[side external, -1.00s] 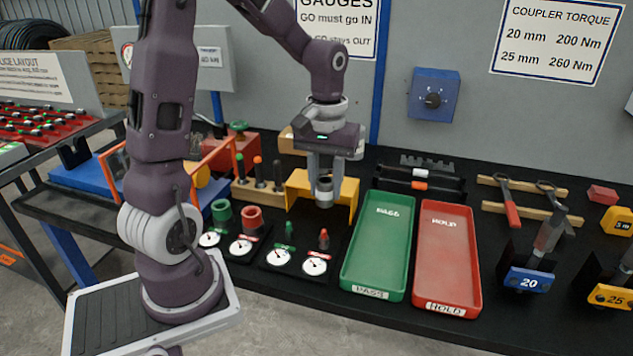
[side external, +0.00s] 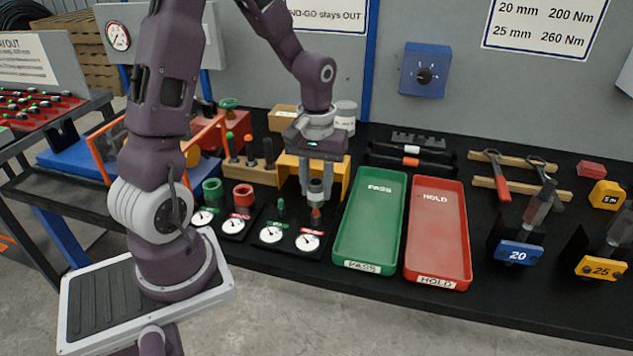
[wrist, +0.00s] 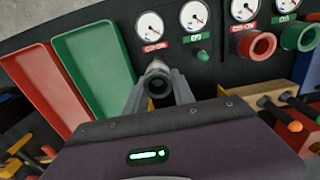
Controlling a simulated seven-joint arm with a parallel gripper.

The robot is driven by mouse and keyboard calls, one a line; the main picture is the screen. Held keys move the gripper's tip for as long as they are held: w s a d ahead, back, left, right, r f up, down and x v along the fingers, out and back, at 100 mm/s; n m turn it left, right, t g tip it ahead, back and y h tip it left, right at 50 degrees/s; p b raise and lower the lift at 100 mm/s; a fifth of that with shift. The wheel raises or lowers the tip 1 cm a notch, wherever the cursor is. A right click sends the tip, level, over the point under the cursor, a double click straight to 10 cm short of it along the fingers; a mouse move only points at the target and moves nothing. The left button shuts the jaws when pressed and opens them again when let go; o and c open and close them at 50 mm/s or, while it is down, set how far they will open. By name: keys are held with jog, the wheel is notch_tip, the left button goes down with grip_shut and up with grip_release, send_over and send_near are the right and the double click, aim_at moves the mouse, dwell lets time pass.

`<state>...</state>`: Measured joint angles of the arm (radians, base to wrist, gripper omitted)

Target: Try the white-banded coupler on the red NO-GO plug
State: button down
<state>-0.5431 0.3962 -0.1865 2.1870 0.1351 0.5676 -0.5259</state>
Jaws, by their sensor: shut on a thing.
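My gripper (side external: 316,186) is shut on the dark coupler (side external: 316,193) with a pale band, held upright. The coupler sits directly over the red NO-GO plug (side external: 316,217), its lower end at or just above the plug's tip; I cannot tell if they touch. In the wrist view the coupler (wrist: 157,82) shows its open end between my two fingers. The red plug is hidden there behind the coupler, beside its red-labelled dial (wrist: 151,27). The green GO plug (side external: 281,207) stands free to the left.
The green PASS tray (side external: 366,240) and red HOLD tray (side external: 440,245) lie empty to the right. A yellow stand (side external: 345,172) is close behind my gripper. Green (side external: 212,190) and red (side external: 243,194) rings stand to the left, with dial gauges in front.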

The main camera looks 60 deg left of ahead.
jog(key=shift+f, duration=0.1)
dwell(0.7)
jog(key=shift+f, duration=1.5)
jog(key=c, duration=1)
grip_release()
jog(key=shift+o, duration=0.2)
notch_tip(320, 180, up, 7)
